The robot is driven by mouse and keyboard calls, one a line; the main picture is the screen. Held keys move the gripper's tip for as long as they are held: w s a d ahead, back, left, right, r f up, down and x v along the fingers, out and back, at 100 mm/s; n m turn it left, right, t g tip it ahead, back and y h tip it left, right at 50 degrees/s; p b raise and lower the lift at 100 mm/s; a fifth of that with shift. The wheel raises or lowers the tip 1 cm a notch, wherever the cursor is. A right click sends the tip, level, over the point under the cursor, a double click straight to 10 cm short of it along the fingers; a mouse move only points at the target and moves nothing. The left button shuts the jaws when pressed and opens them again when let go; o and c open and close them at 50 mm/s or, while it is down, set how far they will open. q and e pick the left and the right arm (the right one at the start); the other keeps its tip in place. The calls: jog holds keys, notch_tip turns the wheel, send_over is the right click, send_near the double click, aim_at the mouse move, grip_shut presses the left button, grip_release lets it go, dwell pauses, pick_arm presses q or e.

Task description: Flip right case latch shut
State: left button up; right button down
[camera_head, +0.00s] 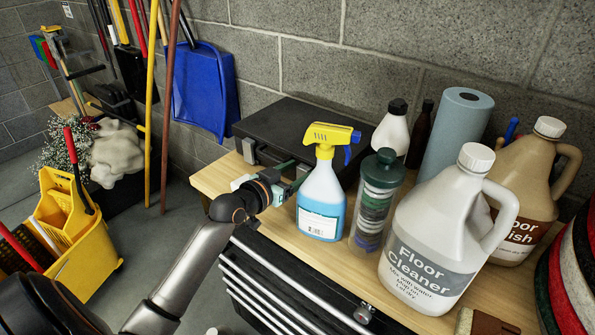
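The closed black case (300,128) lies flat on the wooden worktop against the block wall. My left gripper (293,181) is at the front side of the case, just left of the spray bottle. It is small and seen from behind, so I cannot tell whether its fingers are apart or whether they touch the case. The right latch cannot be made out; the gripper and spray bottle cover much of the case's front. My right gripper is not in view.
The spray bottle (321,195) with blue liquid stands close to my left gripper. A clear canister with a green lid (377,200) and a floor cleaner jug (432,235) crowd the right. A yellow mop bucket (80,235) stands on the floor at left.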

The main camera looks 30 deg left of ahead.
pick_arm(q)
jog(key=shift+o, duration=0.3)
jog(key=shift+s, duration=0.1)
jog(key=shift+s+a, duration=0.1)
jog(key=shift+s, duration=0.2)
jog(key=s+r+b, duration=0.1)
jog(key=s+r, duration=0.1)
jog(key=s, duration=0.9)
jog(key=shift+s+a, duration=0.25)
jog(key=shift+a, duration=0.15)
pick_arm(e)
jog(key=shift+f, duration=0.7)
pick_arm(q)
jog(key=shift+s, duration=0.1)
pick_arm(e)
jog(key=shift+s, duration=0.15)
